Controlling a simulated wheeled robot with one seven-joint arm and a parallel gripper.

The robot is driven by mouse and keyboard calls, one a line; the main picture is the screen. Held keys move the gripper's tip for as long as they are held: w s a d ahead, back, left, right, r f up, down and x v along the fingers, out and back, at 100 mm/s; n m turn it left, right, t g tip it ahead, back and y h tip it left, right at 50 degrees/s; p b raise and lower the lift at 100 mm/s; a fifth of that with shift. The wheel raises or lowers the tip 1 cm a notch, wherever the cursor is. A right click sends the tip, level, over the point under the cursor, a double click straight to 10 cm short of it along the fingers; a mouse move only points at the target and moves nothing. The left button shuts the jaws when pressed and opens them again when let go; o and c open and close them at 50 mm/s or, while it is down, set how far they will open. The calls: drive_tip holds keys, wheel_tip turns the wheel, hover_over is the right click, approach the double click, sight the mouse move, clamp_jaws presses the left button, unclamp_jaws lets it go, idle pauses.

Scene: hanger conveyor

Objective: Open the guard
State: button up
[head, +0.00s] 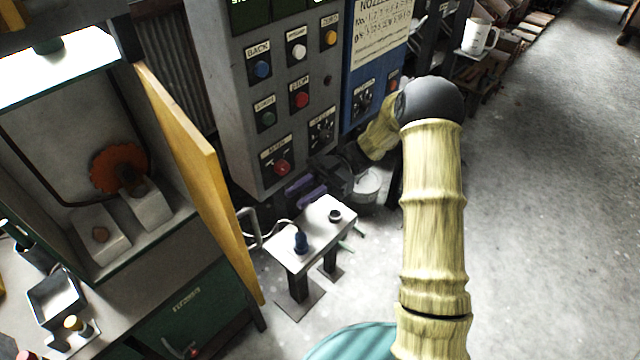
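The guard (188,140) is a yellow panel on the right side of the machine cabinet. It stands upright and angled out towards me, and the cabinet inside shows openly to its left. A pale bar handle (248,228) sits on its right side, low down. An orange toothed disc (120,168) is inside the cabinet. My arm rises at the right and bends down behind its grey elbow. My gripper (302,190) seems to be the dark part with purple fingers below the control panel, right of the handle and apart from it. Its finger opening is too small to make out.
A grey control panel (228,85) with several buttons hangs behind the guard. A small white stand (315,240) with a blue knob is below my gripper, close to the handle. A shelf with a white mug (477,36) is at the back. The floor (560,200) at right is clear.

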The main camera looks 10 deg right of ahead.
drive_tip(key=v, duration=0.5)
drive_tip(key=shift+w+d+b, duration=0.1)
drive_tip(key=shift+b, duration=0.25)
